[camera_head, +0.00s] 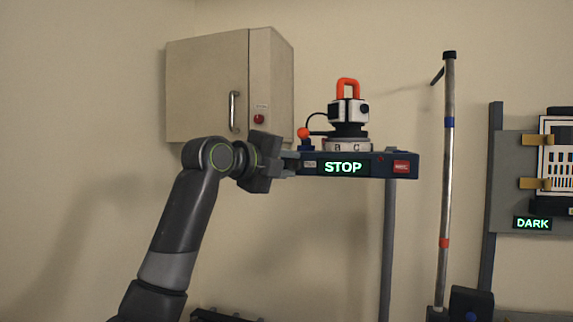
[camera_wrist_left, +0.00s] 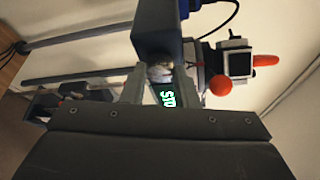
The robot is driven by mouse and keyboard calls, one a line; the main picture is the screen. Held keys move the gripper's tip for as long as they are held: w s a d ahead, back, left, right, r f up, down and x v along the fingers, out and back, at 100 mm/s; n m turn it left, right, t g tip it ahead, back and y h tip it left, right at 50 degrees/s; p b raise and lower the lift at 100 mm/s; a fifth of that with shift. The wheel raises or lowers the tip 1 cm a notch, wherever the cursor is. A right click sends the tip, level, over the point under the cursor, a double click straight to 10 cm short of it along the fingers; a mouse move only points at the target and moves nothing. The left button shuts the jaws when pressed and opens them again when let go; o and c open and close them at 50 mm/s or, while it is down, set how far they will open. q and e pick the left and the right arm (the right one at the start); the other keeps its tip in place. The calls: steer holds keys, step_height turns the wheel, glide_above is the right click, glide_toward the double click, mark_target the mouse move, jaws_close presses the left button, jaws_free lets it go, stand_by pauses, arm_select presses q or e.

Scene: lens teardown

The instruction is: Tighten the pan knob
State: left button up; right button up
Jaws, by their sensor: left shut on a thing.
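My left gripper (camera_head: 286,163) is at the left end of a dark blue platform (camera_head: 345,157) with a green STOP display. In the left wrist view, its two fingers (camera_wrist_left: 160,88) are shut on a small pale grey piece, which looks like the pan knob (camera_wrist_left: 160,73), at the platform's end. The fingers hide most of the knob, and its turn cannot be told. On the platform stands a white and black device (camera_head: 348,112) with an orange handle, on a pale ring marked with letters. My right gripper is not in view.
An orange ball-ended part (camera_head: 303,132) stands on the platform close to my gripper, with a black cable. A beige wall cabinet (camera_head: 207,88) is behind my arm. A tall pole (camera_head: 447,180) and a panel with a DARK display (camera_head: 532,223) stand to the right.

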arm_select(q)
steer(key=shift+f, duration=0.1)
steer(key=o, duration=1)
steer(key=shift+s+a+b, duration=0.25)
steer(key=shift+s+b, duration=0.05)
steer(key=shift+b, duration=0.05)
steer(key=b+v, duration=0.7)
steer(key=v, duration=0.9)
steer(key=shift+s+a, duration=0.15)
steer(key=shift+s, duration=0.1)
